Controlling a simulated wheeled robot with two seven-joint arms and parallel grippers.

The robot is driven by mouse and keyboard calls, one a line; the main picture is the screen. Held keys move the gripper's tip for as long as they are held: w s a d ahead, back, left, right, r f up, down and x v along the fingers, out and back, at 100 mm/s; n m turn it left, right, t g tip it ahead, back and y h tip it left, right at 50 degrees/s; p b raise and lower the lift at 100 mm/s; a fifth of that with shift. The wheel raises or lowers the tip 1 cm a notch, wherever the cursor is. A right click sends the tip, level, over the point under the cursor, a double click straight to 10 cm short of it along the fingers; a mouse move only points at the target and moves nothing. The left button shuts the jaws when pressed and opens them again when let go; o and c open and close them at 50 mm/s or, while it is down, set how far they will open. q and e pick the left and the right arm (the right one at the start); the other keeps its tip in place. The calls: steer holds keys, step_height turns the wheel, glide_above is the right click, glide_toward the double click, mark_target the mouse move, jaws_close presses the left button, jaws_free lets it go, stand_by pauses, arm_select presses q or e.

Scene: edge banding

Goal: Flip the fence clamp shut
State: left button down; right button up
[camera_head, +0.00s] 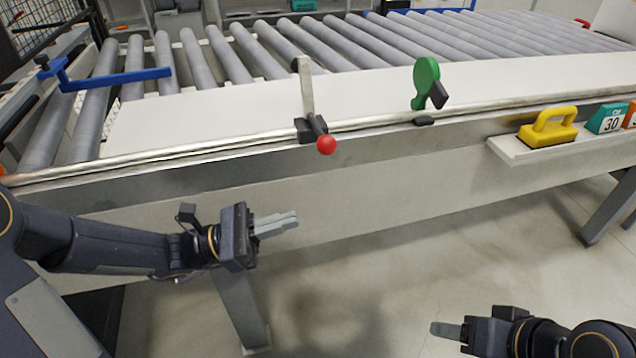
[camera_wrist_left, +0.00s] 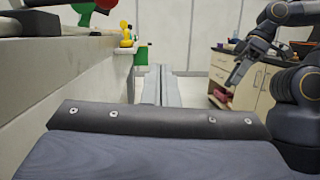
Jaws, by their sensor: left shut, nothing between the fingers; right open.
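A clamp-like fitting (camera_head: 307,100) sits on the fence edge, with a pale upright bar, a dark base and a short lever ending in a red ball (camera_head: 326,145). The ball points toward me, over the front of the rail. I take this as the fence clamp. The red ball also shows at the top of the left wrist view (camera_wrist_left: 106,4). My left gripper (camera_head: 294,219) is shut and empty, in front of the rail, below and left of the ball, not touching anything. My right gripper (camera_head: 436,328) is open at the lower right, far from the clamp.
A green paddle-shaped lever (camera_head: 427,80) stands further right on the rail (camera_head: 240,165). A blue arm (camera_head: 120,79) lies across the rollers at left. A yellow handled block (camera_head: 548,127) rests on a side shelf. Space before the rail is clear.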

arm_select(q)
steer(key=w+f+n+t, duration=0.1)
steer(key=w+a+n+t, duration=0.1)
steer(key=w+n+t, duration=0.1)
steer(key=w+f+n+t+b, duration=0.1)
steer(key=shift+w+a+f+n+t+h, duration=0.3)
steer(key=shift+a+n, duration=0.1)
arm_select(e)
steer(key=shift+w+f, duration=0.1)
steer(key=shift+f, duration=0.8)
arm_select(q)
steer(key=shift+d, duration=0.1)
steer(key=w+d+r, duration=0.3)
steer(key=d+r, duration=0.4)
steer(key=r, duration=0.1)
steer(key=shift+w+d, duration=0.2)
steer(key=shift+w, duration=0.1)
